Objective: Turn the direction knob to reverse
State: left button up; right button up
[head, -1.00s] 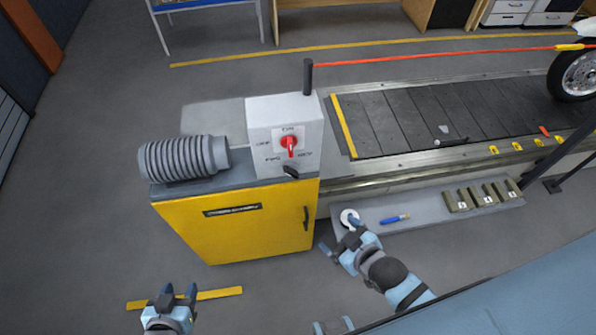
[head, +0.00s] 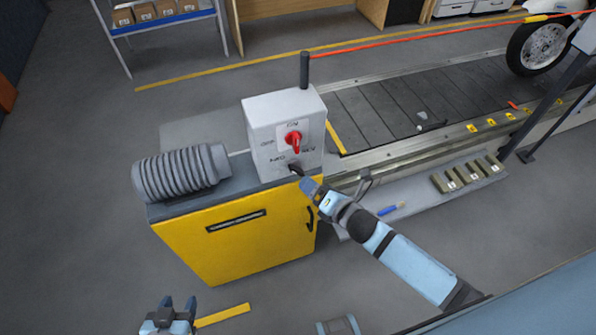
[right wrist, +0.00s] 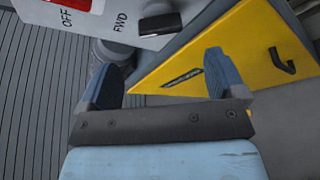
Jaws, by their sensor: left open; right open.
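The direction knob (head: 296,168) is a small black handle low on the front of the white control box (head: 262,125), between the FWD and REV labels. Its upper-left end lies near FWD. It also shows in the right wrist view as a dark bar (right wrist: 160,22) beside FWD. My right gripper (head: 309,184) is just below and in front of the knob, open. In the right wrist view its fingers (right wrist: 160,70) stand apart, with the knob beyond the gap and no clear contact. My left gripper (head: 178,304) is open and empty at the lower left, away from the box.
A red switch (head: 293,140) sits above the knob. The box stands on a yellow cabinet (head: 240,250) beside a ribbed grey cylinder (head: 180,172). The slat conveyor (head: 390,115) runs right; a low shelf (head: 425,203) holds a blue pen-like item (head: 390,209) and blocks.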

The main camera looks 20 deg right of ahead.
aim_at(299, 174)
jog(key=x, duration=0.8)
jog(key=shift+w+a+f, duration=0.1)
jog(key=shift+w, duration=0.25)
jog(key=c, duration=0.9)
